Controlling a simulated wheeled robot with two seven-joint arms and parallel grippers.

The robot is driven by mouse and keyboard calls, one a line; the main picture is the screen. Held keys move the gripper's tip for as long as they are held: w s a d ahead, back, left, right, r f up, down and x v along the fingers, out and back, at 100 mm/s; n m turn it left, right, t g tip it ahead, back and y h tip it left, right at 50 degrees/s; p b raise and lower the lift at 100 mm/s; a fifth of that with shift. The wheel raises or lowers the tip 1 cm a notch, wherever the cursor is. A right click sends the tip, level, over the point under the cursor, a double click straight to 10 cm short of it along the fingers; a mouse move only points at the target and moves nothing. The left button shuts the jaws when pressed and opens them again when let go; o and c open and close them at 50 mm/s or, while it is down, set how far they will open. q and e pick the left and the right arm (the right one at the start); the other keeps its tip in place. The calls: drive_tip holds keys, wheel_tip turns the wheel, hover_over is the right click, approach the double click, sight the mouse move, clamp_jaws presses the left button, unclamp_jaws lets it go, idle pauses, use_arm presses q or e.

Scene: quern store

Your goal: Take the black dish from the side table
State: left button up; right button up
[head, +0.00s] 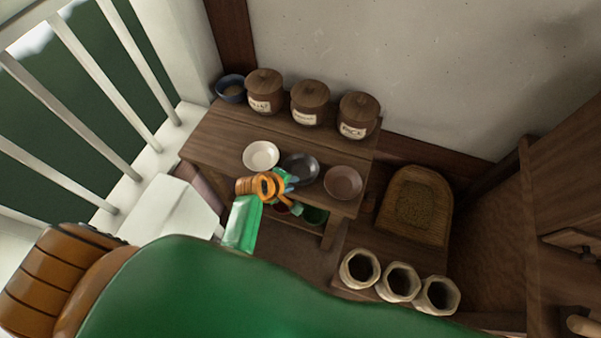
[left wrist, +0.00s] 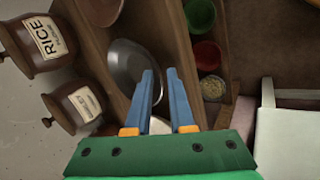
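The black dish (head: 300,167) stands on the wooden side table (head: 225,135), between a white dish (head: 261,155) and a brown dish (head: 342,182). My left gripper (head: 289,180) is at the near edge of the black dish and hides part of its rim. In the left wrist view, my left gripper's two blue fingers (left wrist: 160,72) are apart with nothing held between them. One fingertip overlaps the edge of the black dish (left wrist: 125,65); I cannot tell whether it touches. The white dish shows partly behind the fingers. My right gripper is not in view.
Several lidded jars (head: 310,102) and a blue bowl (head: 230,88) stand along the table's back. Red and green bowls (head: 315,215) sit on the lower shelf. Open pale pots (head: 398,281) and a wooden chair-like piece (head: 415,205) are to the right. A white railing is at left.

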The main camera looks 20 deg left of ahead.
use_arm(q)
drive_tip(key=shift+w+a+f, duration=0.1)
drive_tip(key=shift+w, duration=0.05)
clamp_jaws()
idle(1.1)
